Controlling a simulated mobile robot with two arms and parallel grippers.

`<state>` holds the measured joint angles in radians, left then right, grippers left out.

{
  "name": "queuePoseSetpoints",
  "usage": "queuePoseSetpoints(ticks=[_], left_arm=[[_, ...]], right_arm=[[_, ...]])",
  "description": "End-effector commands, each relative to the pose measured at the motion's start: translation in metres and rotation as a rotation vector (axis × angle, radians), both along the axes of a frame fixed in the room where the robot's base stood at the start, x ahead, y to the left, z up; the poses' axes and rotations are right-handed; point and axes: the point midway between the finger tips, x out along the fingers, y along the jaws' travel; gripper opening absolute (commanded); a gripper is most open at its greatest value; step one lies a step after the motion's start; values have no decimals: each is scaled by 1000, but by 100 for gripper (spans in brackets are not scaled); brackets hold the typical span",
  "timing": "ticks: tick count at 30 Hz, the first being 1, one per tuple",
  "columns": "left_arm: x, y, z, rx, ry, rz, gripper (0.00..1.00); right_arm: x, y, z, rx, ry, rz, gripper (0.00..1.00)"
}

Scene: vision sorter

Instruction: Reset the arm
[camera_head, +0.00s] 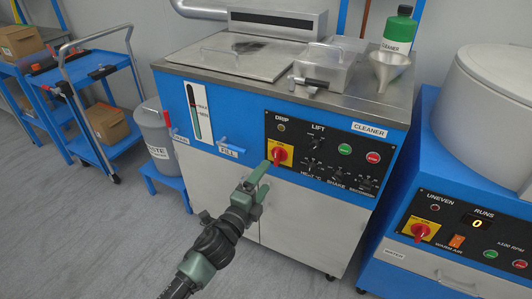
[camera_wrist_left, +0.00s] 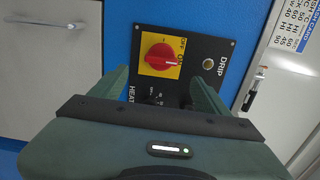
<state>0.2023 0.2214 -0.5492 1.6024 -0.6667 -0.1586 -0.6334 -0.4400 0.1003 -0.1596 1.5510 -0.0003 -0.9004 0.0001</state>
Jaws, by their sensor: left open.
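My left gripper (camera_head: 262,178) is in front of the blue cleaner machine (camera_head: 230,125), close to its black control panel. Its fingers point at the red rotary knob (camera_head: 279,155) on a yellow plate. In the left wrist view the two green fingers (camera_wrist_left: 163,95) stand apart, open and empty. The red knob (camera_wrist_left: 162,58) shows just beyond and between the fingertips, with a white mark pointing right; I cannot tell whether they touch it. The DRIP lamp (camera_wrist_left: 208,64) is to its right. My right gripper is in neither view.
A second blue machine (camera_head: 445,190) with a white drum stands at the right. A grey waste bin (camera_head: 158,135) and a blue cart (camera_head: 100,130) stand at the left. A funnel (camera_head: 386,68) and green cleaner bottle (camera_head: 399,30) sit on top. Grey floor (camera_head: 80,230) is clear at left.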

Motion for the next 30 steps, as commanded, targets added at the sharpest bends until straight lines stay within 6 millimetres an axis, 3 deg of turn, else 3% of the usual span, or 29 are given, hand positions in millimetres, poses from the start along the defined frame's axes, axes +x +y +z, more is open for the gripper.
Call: queuePoseSetpoints(ticks=[5, 8, 11, 17, 21, 24, 30], left_arm=[[-1, 4, -7, -17, 25, 13, 76], [-7, 19, -36, -87, 127, 73, 76], [-25, 47, -88, -210, 305, 185, 76], [-99, 105, -210, -489, 709, 487, 76], [-173, 133, -281, -655, 954, 708, 76], [-225, 147, -317, -746, 1091, 853, 76], [-312, 160, -361, -873, 1290, 1086, 76]], right_arm=[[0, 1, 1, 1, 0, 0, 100], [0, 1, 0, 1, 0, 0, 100], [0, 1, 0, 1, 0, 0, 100], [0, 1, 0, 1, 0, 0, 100], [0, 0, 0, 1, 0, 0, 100], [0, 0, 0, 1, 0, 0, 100], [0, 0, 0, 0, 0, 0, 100]])
